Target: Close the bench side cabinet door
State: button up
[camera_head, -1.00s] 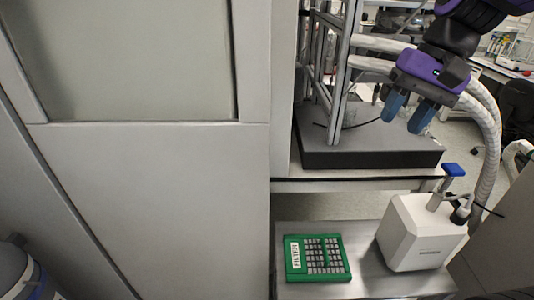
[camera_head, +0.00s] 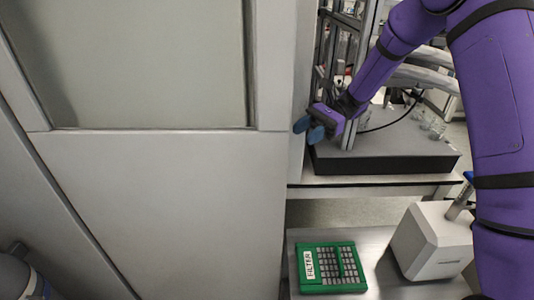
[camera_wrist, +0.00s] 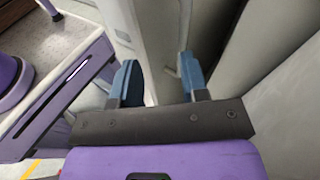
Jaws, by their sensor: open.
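A large grey cabinet door (camera_head: 170,200) with a framed pane in its upper part fills the left half of the head view. Its right edge stands beside the bench. My gripper (camera_head: 308,128) is at that right edge, at about the height of the pane's bottom frame. Its two blue fingers are apart and hold nothing. In the wrist view my gripper (camera_wrist: 160,75) shows open, with a pale upright panel edge (camera_wrist: 130,25) ahead of the fingers. I cannot tell whether the fingers touch it.
A dark-sided bench platform (camera_head: 385,160) with a metal frame stands right of the door. Below it, a green FILTER tray (camera_head: 331,268) and a white box-shaped device (camera_head: 430,243) sit on a metal surface. A white bin (camera_head: 15,280) is at the lower left.

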notch_tip(320, 180, down, 5)
jog(key=w+a+m+y, duration=0.1)
jog(key=w+m+y, duration=0.1)
jog(key=w, duration=0.1)
jog(key=x, duration=1.1)
jog(key=shift+s+r, duration=0.15)
jog(key=shift+r, duration=0.2)
grip_shut()
